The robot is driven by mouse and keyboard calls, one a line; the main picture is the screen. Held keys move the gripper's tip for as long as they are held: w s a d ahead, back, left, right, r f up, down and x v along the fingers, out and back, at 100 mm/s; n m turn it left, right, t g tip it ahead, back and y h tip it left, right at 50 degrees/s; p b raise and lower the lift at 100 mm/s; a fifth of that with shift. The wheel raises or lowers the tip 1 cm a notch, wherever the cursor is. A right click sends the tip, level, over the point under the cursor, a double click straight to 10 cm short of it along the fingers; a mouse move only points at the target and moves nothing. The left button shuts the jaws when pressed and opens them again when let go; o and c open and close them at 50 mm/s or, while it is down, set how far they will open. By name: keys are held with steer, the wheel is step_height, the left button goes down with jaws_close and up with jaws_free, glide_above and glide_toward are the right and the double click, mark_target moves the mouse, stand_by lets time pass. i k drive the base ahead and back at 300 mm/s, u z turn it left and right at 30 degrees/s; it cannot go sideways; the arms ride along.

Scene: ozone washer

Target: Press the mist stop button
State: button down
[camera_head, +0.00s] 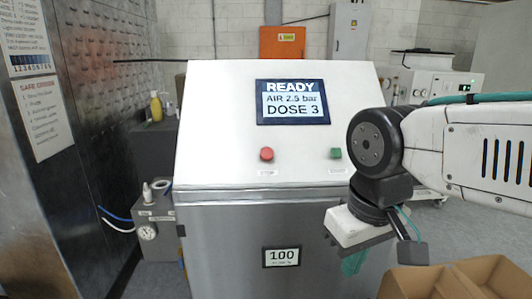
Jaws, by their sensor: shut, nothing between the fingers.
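A red button (266,154) and a green button (335,153) sit on the sloped white panel (220,120) of the washer. Each has a small label below it, too small to read. The panel's screen (293,102) reads READY, AIR 2.5 bar, DOSE 3. My gripper (353,264) is shut and empty, pointing down in front of the cabinet's right side. It is below and to the right of both buttons and touches neither. The wrist partly hides its fingers.
Open cardboard boxes (411,283) stand at the lower right, below my arm. A small display (282,256) reading 100 is on the steel cabinet front. A gauge (147,232) with hoses is at the left. The space before the red button is clear.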

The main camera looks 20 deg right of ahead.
mark_target(267, 154)
steer(key=z, duration=3)
steer(key=k, duration=0.8)
steer(key=u, duration=1.3)
